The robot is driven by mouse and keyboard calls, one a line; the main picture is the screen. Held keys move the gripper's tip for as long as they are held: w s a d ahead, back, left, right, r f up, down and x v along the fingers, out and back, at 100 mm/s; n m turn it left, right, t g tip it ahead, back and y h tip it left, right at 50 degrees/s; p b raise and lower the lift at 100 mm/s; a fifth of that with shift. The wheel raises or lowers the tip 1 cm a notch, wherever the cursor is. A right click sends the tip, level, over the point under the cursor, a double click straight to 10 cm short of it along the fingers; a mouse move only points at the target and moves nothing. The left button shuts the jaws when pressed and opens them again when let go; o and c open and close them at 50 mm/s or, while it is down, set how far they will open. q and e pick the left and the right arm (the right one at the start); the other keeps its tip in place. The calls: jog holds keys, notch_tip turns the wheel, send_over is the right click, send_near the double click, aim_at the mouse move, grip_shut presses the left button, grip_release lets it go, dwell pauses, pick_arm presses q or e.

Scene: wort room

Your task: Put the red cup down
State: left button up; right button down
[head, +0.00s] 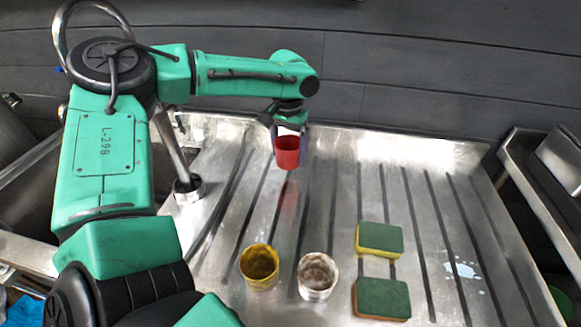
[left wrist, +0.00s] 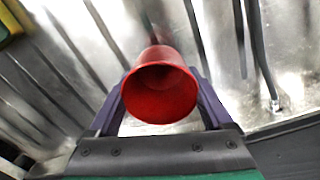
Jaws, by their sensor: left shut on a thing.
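The red cup (head: 288,153) is held upright by my left gripper (head: 289,143), whose fingers close on it from both sides near the rim. In the head view it hangs over the far part of the steel draining board (head: 325,215), with a red reflection below it; it looks raised clear of the surface. In the left wrist view the cup (left wrist: 160,90) fills the middle, its open mouth facing the camera, between the two dark purple fingers of the gripper (left wrist: 163,105). My right gripper is not in view.
A yellow cup (head: 259,284) and a white cup (head: 317,290) stand at the front middle. To their right are two green-topped sponges, one yellow-sided (head: 379,239) and one brown-sided (head: 381,298). A metal container (head: 560,160) stands on the right. The board around the red cup is clear.

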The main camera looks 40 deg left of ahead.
aim_at(289, 176)
pick_arm(q)
notch_tip(289, 176, down, 5)
jog(key=shift+f, duration=0.15)
jog(key=shift+s+d, duration=0.1)
jog(key=o, duration=1.1)
jog(key=shift+o, duration=0.2)
notch_tip(289, 176, up, 12)
